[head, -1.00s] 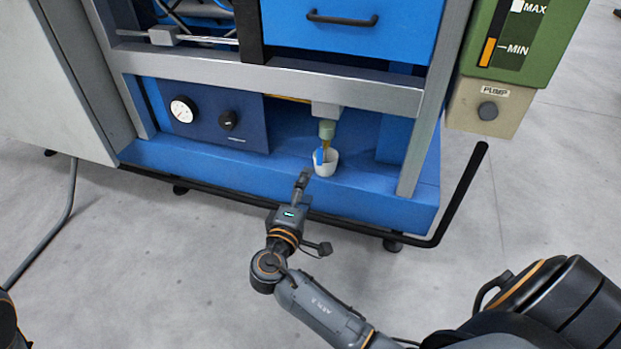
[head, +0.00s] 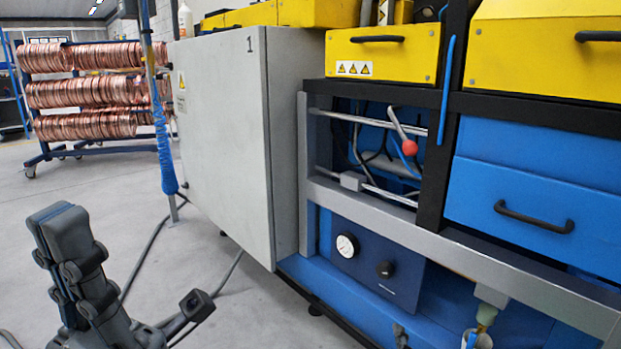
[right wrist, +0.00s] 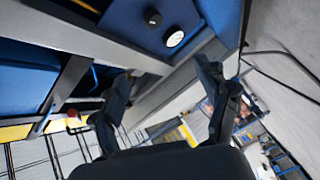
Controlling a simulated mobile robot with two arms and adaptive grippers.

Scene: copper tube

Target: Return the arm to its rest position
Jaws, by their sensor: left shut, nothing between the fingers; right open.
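My left gripper (head: 58,215) stands at the lower left of the head view, fingers up and closed together, with nothing between them. It is above open floor, apart from the machine. My right gripper (right wrist: 168,88) shows in the right wrist view with its two dark fingers spread and nothing between them. Only a small grey tip of it shows at the bottom of the head view, near the white cup (head: 477,341).
The blue machine with a silver frame (head: 470,262) fills the right side. A grey cabinet (head: 225,140) stands to its left. A rack of copper coils (head: 85,92) is at the back left. Grey floor (head: 85,185) lies clear between. A cable runs along the floor by the cabinet.

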